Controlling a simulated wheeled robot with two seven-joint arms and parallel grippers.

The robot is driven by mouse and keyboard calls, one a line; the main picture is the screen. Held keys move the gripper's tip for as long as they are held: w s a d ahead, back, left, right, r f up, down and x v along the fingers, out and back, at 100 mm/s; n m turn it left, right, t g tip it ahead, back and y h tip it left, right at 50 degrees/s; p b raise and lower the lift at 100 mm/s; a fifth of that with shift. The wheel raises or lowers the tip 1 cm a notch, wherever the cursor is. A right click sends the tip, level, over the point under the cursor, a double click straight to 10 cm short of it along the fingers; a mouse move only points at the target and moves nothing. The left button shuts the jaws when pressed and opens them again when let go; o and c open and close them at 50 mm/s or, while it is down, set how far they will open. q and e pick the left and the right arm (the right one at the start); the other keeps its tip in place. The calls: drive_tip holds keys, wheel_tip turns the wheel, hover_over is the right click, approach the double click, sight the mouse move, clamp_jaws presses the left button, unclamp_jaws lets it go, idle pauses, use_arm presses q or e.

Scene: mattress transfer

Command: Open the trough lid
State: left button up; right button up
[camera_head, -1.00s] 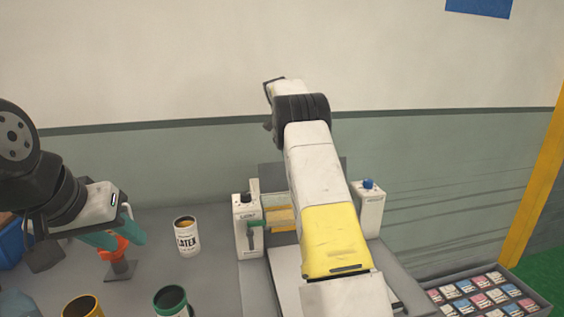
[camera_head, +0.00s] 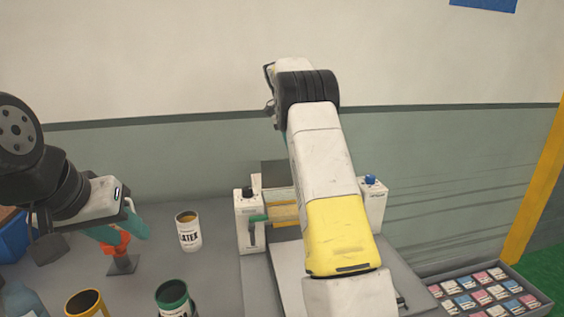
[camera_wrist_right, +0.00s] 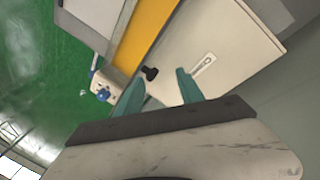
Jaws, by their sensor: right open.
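In the right wrist view a pale flat panel (camera_wrist_right: 225,45), which looks like the trough lid, carries a black knob (camera_wrist_right: 150,73) near its edge. My right gripper (camera_wrist_right: 159,91) is open, with its teal fingertips apart close to the knob; I see nothing held. In the head view the trough machine (camera_head: 250,235) stands between two white posts, and my right arm covers much of it. A grey upright panel (camera_head: 276,173) shows at its back. My left gripper (camera_head: 122,231) is at an orange-topped stand (camera_head: 122,263); I cannot tell if it grips it.
Paint cans stand on the left of the table: a white one (camera_head: 189,231), a yellow one (camera_head: 86,303) and a green one (camera_head: 173,298). A blue knob (camera_head: 370,180) tops the right post. A tray (camera_head: 437,288) of small packs is at right.

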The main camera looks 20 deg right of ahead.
drive_tip(key=s+a+r, duration=0.1)
drive_tip(key=s+a, duration=0.4)
drive_tip(key=s, duration=0.7)
drive_tip(key=shift+s+r, duration=0.15)
drive_tip(key=shift+s, duration=0.05)
